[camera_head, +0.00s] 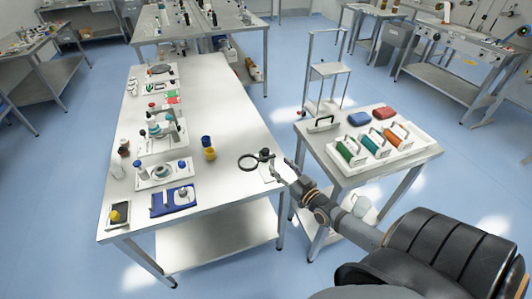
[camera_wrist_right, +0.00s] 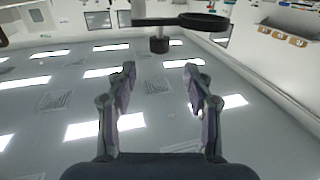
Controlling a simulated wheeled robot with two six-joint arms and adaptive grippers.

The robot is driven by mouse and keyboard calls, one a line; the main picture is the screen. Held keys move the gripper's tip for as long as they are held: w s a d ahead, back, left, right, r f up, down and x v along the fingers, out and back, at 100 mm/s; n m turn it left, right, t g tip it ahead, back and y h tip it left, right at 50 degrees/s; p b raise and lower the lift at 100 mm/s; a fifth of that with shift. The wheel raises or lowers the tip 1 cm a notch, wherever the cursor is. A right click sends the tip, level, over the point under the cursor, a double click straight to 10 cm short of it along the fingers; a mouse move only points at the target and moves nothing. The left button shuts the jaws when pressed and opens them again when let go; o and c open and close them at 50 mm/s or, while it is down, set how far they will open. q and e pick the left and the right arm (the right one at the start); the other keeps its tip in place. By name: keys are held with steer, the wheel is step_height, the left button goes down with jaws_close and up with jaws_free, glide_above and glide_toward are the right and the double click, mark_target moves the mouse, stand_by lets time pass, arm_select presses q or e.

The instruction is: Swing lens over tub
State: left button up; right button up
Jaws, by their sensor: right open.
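The lens (camera_head: 248,162) is a dark ring on a short arm, over the right side of the long table. In the right wrist view the black lens ring (camera_wrist_right: 205,21) shows at the top, with a pale bar and a dark knob (camera_wrist_right: 160,45) beside it. A yellow tub (camera_head: 210,155) stands left of the lens, apart from it; a small blue item (camera_head: 206,142) stands just behind it. My right gripper (camera_head: 282,172) is at the table's right edge, close to the lens stand. Its fingers (camera_wrist_right: 160,72) are apart with nothing between them. My left gripper is not in view.
A side table (camera_head: 400,165) with coloured spools in a white tray (camera_head: 415,147) stands right, behind my right arm. A blue mat (camera_head: 160,207) lies front left.

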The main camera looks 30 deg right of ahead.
mark_target(268, 155)
steer(key=w+b, duration=0.1)
steer(key=w, duration=0.2)
steer(key=w+b, duration=0.2)
steer(key=w, duration=0.1)
steer(key=w+b, duration=0.1)
steer(key=w, duration=0.2)
steer(key=shift+w+a+f+b, duration=0.1)
steer(key=shift+w+f+b, duration=0.1)
steer(key=shift+f+b, duration=0.15)
steer(key=shift+w+r, duration=0.2)
steer(key=shift+w, duration=0.05)
jaws_close()
